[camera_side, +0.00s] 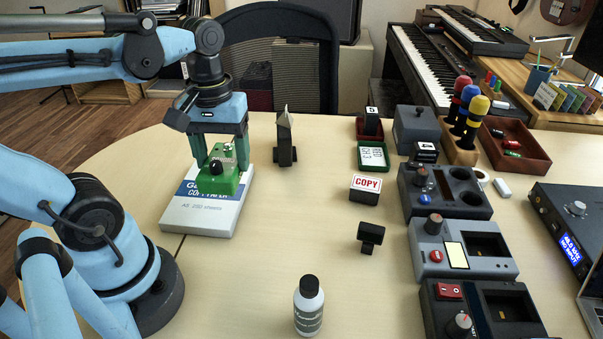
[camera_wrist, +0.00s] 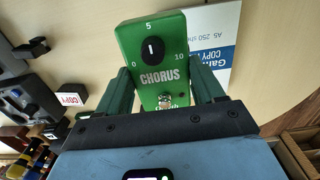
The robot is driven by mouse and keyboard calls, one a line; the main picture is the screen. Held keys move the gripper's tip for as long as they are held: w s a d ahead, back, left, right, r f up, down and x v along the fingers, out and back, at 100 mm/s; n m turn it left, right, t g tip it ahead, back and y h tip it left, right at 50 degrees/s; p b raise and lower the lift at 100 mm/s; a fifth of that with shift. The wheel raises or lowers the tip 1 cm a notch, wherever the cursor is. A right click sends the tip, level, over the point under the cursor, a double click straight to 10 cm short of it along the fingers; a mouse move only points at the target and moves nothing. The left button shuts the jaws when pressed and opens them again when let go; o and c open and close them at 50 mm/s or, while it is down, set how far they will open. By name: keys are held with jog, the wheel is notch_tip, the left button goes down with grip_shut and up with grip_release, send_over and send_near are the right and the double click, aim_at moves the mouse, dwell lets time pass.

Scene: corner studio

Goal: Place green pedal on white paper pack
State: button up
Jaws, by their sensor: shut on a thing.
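The green pedal (camera_side: 221,172) has a black knob and is marked CHORUS in the wrist view (camera_wrist: 160,58). My gripper (camera_side: 222,160) is shut on it, with a finger on each side. The white paper pack (camera_side: 203,219) lies flat on the table at the left, with a blue band and "A5 250 sheets" on it. In the side view the pedal is over the pack's top; I cannot tell if it touches. In the wrist view part of the pack (camera_wrist: 226,22) shows behind the pedal, and the rest is hidden.
A bottle (camera_side: 309,306) stands at the table's front. A dark stand (camera_side: 285,150), a COPY stamp (camera_side: 365,188) and a small black object (camera_side: 370,237) are to the right. Grey devices (camera_side: 462,248) line the right side.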

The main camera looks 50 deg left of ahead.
jog(key=a+f, duration=0.2)
jog(key=a, duration=0.1)
jog(key=a+f, duration=0.2)
jog(key=a, duration=0.1)
jog(key=a+f, duration=0.2)
jog(key=a, duration=0.2)
jog(key=shift+s, duration=0.25)
jog(key=shift+f, duration=2)
jog(key=shift+f, duration=0.1)
jog(key=o, duration=1.3)
jog(key=shift+c, duration=0.2)
notch_tip(320, 180, up, 12)
jog(key=w+d+m+t, duration=0.1)
jog(key=d, duration=0.1)
jog(key=w+d+f+m+t, duration=0.1)
jog(key=w+d+m, duration=0.1)
jog(key=w+d+f+m+t+y, duration=0.1)
jog(key=w+d, duration=0.1)
jog(key=shift+d+m, duration=0.4)
jog(key=w+d+m+t+h, duration=0.1)
jog(key=w+d+m+t, duration=0.1)
jog(key=d+m+t, duration=0.2)
jog(key=d, duration=0.3)
jog(key=shift+w+d+f, duration=0.2)
jog(key=shift+w+f, duration=0.05)
jog(key=shift+w, duration=0.15)
